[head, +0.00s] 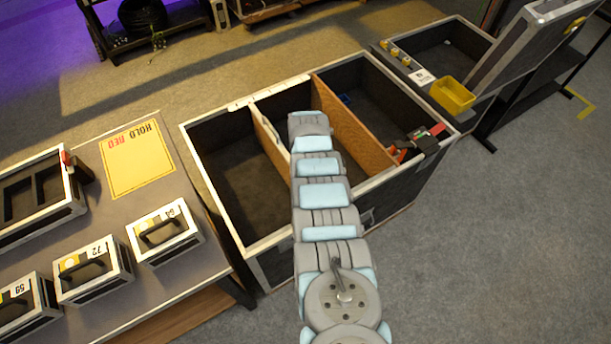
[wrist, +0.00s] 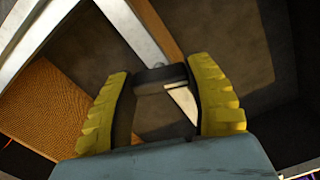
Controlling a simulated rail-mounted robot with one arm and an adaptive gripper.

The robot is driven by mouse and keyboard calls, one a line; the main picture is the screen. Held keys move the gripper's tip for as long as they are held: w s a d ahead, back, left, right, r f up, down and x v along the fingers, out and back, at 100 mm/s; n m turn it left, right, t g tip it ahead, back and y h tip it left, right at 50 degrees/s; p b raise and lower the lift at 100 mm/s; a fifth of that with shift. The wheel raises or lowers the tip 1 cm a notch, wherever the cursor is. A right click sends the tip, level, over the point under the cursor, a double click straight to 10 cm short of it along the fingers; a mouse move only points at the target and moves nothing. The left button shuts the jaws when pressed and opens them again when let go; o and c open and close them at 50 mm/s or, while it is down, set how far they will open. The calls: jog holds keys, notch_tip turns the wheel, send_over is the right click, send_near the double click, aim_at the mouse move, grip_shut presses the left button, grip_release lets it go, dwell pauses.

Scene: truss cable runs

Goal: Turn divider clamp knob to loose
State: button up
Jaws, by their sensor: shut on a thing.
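The dark divider clamp knob (wrist: 160,75) shows in the wrist view, between the tips of my gripper (wrist: 160,78). The yellow ridged fingers sit on either side of it, and my gripper is shut on it. A divider edge (wrist: 158,28) runs from the knob towards the top of the wrist view. In the head view my arm reaches over the open case (head: 215,118) and hides my gripper and the knob. A brown divider (head: 352,125) stands in the case right of my arm. How far the knob is turned cannot be told.
Red and black parts (head: 418,142) sit at the case's right rim. A table with small numbered cases (head: 165,232) and a yellow sheet (head: 137,160) stands left. A case with a yellow bin (head: 453,95) stands at upper right. Bare floor lies at lower right.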

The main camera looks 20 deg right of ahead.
jog(key=shift+n, duration=1.9)
jog(key=o, duration=1.2)
jog(key=shift+r, duration=0.15)
jog(key=shift+d+r, duration=0.1)
jog(key=shift+r, duration=5.75)
